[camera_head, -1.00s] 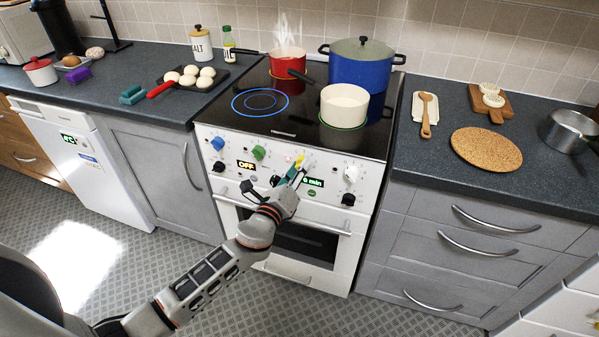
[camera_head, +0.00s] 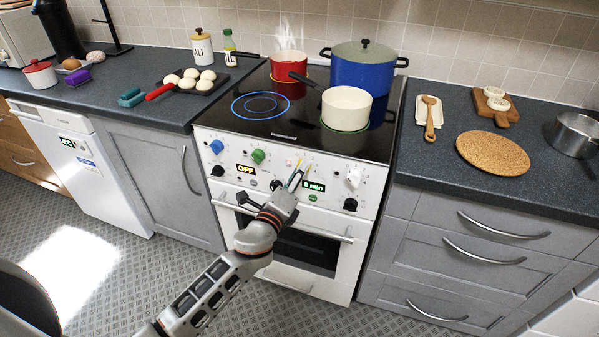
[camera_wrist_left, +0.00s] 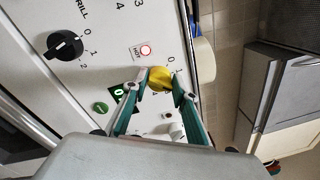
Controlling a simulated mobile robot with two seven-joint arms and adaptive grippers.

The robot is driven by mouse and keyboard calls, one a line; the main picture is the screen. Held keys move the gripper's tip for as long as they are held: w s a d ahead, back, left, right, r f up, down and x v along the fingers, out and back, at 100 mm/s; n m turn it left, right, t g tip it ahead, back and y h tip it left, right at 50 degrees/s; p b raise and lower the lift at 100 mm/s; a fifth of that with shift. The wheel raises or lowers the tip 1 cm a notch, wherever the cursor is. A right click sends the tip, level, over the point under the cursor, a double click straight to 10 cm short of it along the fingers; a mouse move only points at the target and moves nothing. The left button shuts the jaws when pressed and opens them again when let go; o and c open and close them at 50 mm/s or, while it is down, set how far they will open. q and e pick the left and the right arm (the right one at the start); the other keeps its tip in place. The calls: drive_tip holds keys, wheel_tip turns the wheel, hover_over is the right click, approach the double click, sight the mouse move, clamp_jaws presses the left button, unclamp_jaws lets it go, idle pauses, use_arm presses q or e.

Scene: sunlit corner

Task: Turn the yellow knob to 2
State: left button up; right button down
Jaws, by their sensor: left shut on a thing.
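The yellow knob (camera_wrist_left: 160,79) shows between the fingertips in the left wrist view, on the white front panel of the stove (camera_head: 285,210). My left gripper (camera_wrist_left: 161,84) is shut on it, one finger on each side. The figures 0 and 1 show on the panel beside the knob; other marks are partly hidden by the fingers, and I cannot read the knob's setting. In the head view my left gripper (camera_head: 297,177) reaches the panel between the green knob (camera_head: 258,156) and a white knob (camera_head: 353,179), and hides most of the yellow knob. My right gripper is not in view.
On the hob stand a steaming red pan (camera_head: 287,66), a blue pot (camera_head: 363,66) and a cream pot (camera_head: 346,107). A blue knob (camera_head: 216,146) and black knobs share the panel. The oven handle (camera_head: 325,233) runs below my gripper.

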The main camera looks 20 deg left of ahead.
use_arm(q)
drive_tip(key=shift+a+f, duration=0.1)
drive_tip(key=o, duration=1.1)
drive_tip(key=shift+c, duration=0.2)
drive_tip(key=s+a, duration=0.1)
drive_tip(key=s, duration=1.1)
drive_tip(key=shift+f, duration=0.25)
drive_tip(key=s+d+f+n+g+h+p, duration=0.1)
drive_tip(key=s+f+n+g, duration=0.7)
drive_tip(key=s+f+n, duration=1.2)
wheel_tip(320, 180, down, 2)
drive_tip(key=shift+s+n+p, duration=0.3)
drive_tip(key=shift+s, duration=0.45)
